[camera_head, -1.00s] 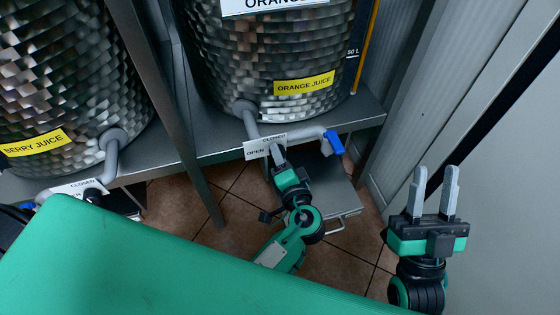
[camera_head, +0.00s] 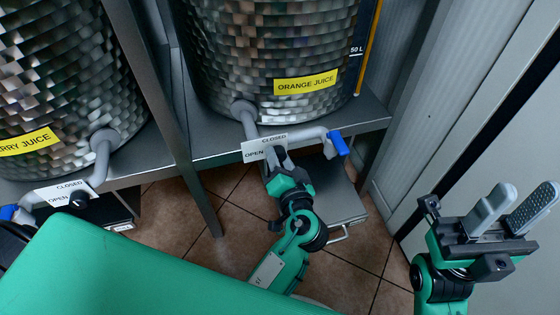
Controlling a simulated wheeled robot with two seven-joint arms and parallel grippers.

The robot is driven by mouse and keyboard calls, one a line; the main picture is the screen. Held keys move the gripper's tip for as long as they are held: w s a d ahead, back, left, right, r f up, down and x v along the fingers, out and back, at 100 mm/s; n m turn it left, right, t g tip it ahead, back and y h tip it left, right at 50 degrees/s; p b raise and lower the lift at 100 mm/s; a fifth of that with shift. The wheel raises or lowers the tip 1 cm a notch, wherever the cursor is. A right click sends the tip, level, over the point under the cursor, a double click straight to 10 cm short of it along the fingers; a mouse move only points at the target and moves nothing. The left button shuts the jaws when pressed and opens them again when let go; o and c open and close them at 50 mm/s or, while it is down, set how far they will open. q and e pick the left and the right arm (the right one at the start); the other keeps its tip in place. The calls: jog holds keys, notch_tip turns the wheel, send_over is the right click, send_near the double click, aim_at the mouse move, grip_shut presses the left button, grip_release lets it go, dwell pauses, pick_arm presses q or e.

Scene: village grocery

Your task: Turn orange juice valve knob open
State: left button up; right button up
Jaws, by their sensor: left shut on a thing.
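The orange juice tank (camera_head: 265,60) is a shiny metal barrel with a yellow label (camera_head: 306,83). A grey pipe (camera_head: 249,120) leaves its lower side, with a white CLOSED/OPEN sign (camera_head: 258,149) on it. A grey spout with a blue end (camera_head: 337,144) runs to the right of the sign. My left gripper (camera_head: 275,156) is at the sign, its fingers shut at the valve. The knob itself is hidden by the gripper. My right gripper (camera_head: 510,208) is at the right, open and empty, away from the tank.
The berry juice tank (camera_head: 60,80) stands at the left, with its own pipe, sign and blue spout end (camera_head: 8,212). A metal shelf (camera_head: 225,155) bears the tanks, with an upright post (camera_head: 165,110) between them. A grey platform (camera_head: 335,195) lies below.

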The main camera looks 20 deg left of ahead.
pick_arm(q)
jog(key=shift+f, duration=0.1)
dwell(0.3)
jog(key=o, duration=1)
